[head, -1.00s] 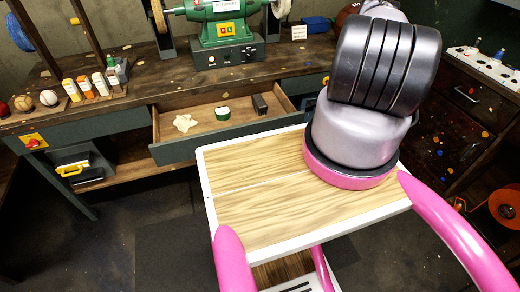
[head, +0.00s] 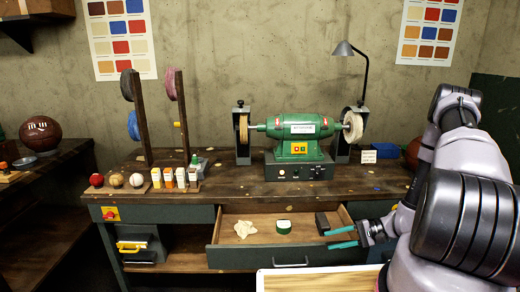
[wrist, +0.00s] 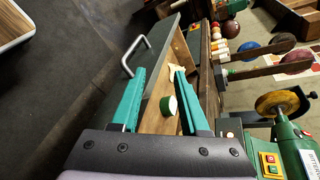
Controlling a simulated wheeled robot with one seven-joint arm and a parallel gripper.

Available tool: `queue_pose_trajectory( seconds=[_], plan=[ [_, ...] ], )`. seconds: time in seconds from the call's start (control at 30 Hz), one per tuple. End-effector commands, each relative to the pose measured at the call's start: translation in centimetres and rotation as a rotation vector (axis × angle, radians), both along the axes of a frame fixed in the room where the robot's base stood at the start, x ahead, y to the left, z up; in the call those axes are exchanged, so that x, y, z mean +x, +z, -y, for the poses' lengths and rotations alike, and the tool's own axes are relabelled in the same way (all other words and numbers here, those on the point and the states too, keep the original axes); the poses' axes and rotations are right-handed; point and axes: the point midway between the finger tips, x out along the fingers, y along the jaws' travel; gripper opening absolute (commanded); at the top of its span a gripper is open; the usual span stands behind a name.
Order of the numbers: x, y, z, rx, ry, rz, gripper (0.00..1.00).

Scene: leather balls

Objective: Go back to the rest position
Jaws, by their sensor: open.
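My gripper (head: 328,239) has teal fingers. It is open and empty, in front of the right part of an open drawer (head: 225,232) in the head view. In the wrist view, its spread fingers (wrist: 159,74) frame part of the drawer, with nothing between the tips in contact. My grey arm comes in from the right side of the head view and hides the right end of the workbench.
The drawer holds a pale cloth (head: 244,229), a green-and-white tin (head: 282,227) and a dark block (head: 322,222). The workbench (head: 225,183) carries a green bench grinder (head: 298,137), small balls (head: 116,180) and several bottles (head: 180,177). A light wooden top (head: 320,280) sits low in front.

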Motion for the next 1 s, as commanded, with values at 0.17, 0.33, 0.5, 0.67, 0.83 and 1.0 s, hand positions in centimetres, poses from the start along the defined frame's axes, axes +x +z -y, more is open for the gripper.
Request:
queue_pose_trajectory(
  seconds=[0.17,0.33,0.5,0.67,0.83,1.0],
  plan=[
    [2.0,7.2,1.0,-0.129,0.117,0.017,0.45],
    [2.9,13.7,1.1,-0.262,0.198,0.030,0.45],
    [2.8,20.2,0.8,-0.404,0.252,0.055,0.45],
    [2.1,26.1,0.3,-0.543,0.275,0.091,0.45],
    [0.5,31.9,-0.4,-0.687,0.269,0.145,0.45],
    [-1.7,37.3,-1.1,-0.819,0.231,0.214,0.45]
  ],
)
